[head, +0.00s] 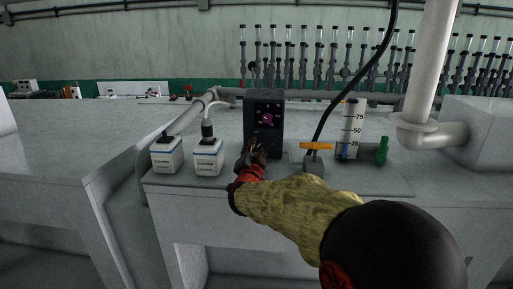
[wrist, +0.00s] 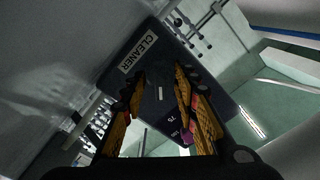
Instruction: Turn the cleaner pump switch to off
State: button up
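The cleaner pump is a dark upright box (head: 277,100) on the grey bench, with a purple dial on its front. In the wrist view its face carries a white CLEANER label (wrist: 139,54). A short white mark (wrist: 160,93) shows on the dark face, seemingly the switch's pointer; the switch's outline is too dark to make out. The purple dial (wrist: 187,138) is partly behind a finger. My gripper (head: 256,150) is at the lower front of the box. In the wrist view its ridged orange fingers (wrist: 160,82) stand apart, either side of the white mark; contact cannot be told.
Two white cleaner containers (head: 208,158) stand left of the box, one with a hose. To the right are an orange-handled valve (head: 316,146), a graduated cylinder (head: 349,137) and a green fitting (head: 381,151). A black hose and a thick pipe (head: 428,70) rise behind.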

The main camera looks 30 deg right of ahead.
jog(key=shift+b+v, duration=0.35)
jog(key=shift+v, duration=3.05)
